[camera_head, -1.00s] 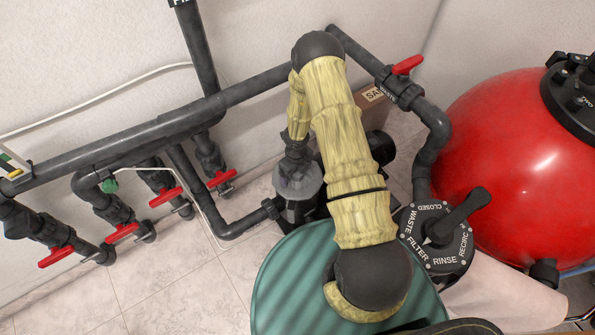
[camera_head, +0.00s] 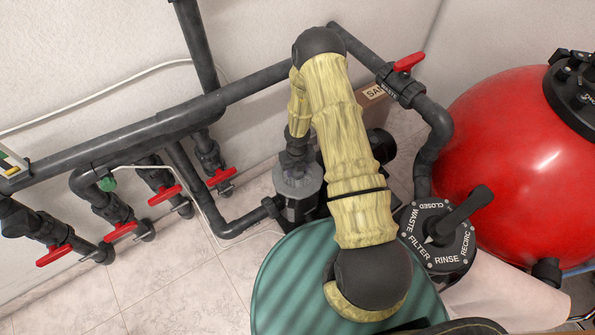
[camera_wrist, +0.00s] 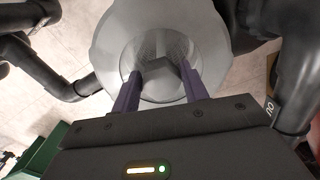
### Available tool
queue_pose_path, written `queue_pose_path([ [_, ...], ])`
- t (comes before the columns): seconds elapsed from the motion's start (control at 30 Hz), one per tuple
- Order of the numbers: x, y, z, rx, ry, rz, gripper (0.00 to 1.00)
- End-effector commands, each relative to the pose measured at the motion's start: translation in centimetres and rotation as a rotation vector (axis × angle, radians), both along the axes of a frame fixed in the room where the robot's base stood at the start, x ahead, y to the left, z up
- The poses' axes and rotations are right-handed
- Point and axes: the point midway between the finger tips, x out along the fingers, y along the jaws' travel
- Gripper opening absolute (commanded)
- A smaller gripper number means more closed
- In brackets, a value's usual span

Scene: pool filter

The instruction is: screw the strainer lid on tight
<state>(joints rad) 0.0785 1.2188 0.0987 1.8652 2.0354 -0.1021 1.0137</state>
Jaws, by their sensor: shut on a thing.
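The strainer lid is a pale grey ring with a clear middle. In the head view the lid (camera_head: 297,181) sits on top of the dark pump strainer housing (camera_head: 300,211), below my wrist. In the wrist view the lid (camera_wrist: 110,48) fills the upper middle, and a strainer basket shows dimly through its clear window. My gripper (camera_wrist: 161,72) points down at the lid's centre, its two purple fingers shut on a raised grip there. In the head view my gripper (camera_head: 296,160) is small and its fingertips are hard to make out. The lid's thread is hidden.
Dark pipes with red-handled valves (camera_head: 165,195) run along the wall at left. A green ribbed cover (camera_head: 290,280) stands in front. A multiport valve (camera_head: 437,236) and a red filter tank (camera_head: 510,165) are at right. Tiled floor at left is clear.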

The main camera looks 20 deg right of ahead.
Motion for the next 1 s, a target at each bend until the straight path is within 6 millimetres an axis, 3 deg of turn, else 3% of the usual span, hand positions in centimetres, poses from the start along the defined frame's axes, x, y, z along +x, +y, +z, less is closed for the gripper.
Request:
queue_pose_path([
  [0.03, -0.8, -0.6, -1.2, -0.010, 0.021, -0.054, 0.11],
  [0.37, -1.0, -0.4, -1.2, -0.004, 0.022, -0.436, 0.11],
  [0.4, -1.0, -0.4, -1.1, -0.004, 0.022, -0.425, 0.51],
  [0.5, -1.0, -0.4, -1.1, -0.003, 0.022, -0.421, 0.71],
  [0.6, -1.0, -0.3, -0.9, -0.002, 0.022, -0.419, 0.72],
  [0.63, -1.0, -0.3, -0.7, -0.002, 0.023, -0.419, 0.78],
  [0.7, -1.1, -0.4, -0.1, -0.005, 0.024, -0.419, 1.00],
  [1.0, -0.9, -0.3, 2.7, -0.001, 0.019, -0.417, 1.00],
])
